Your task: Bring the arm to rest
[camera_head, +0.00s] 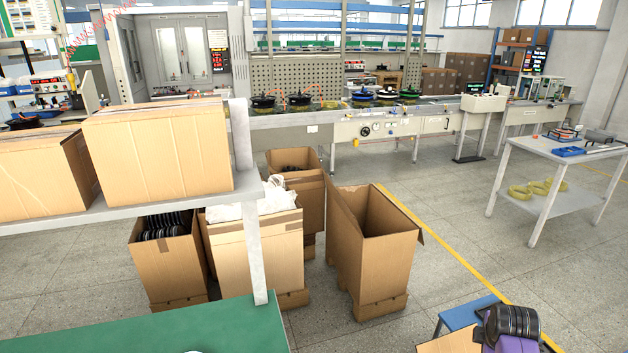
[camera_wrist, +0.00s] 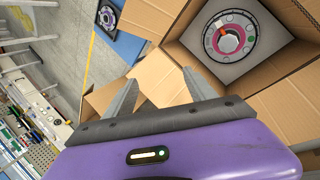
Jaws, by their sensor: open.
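My gripper (camera_wrist: 162,84) is open in the wrist view, with its two grey fingers apart and nothing between them. Its purple body fills the bottom of that view. It is over the flaps of an open cardboard box (camera_wrist: 285,103). Inside that box lies a round hub motor (camera_wrist: 248,28) with a grey face and a red ring, apart from my fingers. In the head view, a purple and black part of my arm shows at the lower right corner; the fingertips are not visible there.
A second round part (camera_wrist: 107,15) lies on a blue surface (camera_wrist: 128,45). Several cardboard boxes stand on the floor, one open and tall (camera_head: 378,240). Closed boxes (camera_head: 158,150) sit on a shelf at left. A white side table (camera_head: 560,150) stands at right. Open floor lies between.

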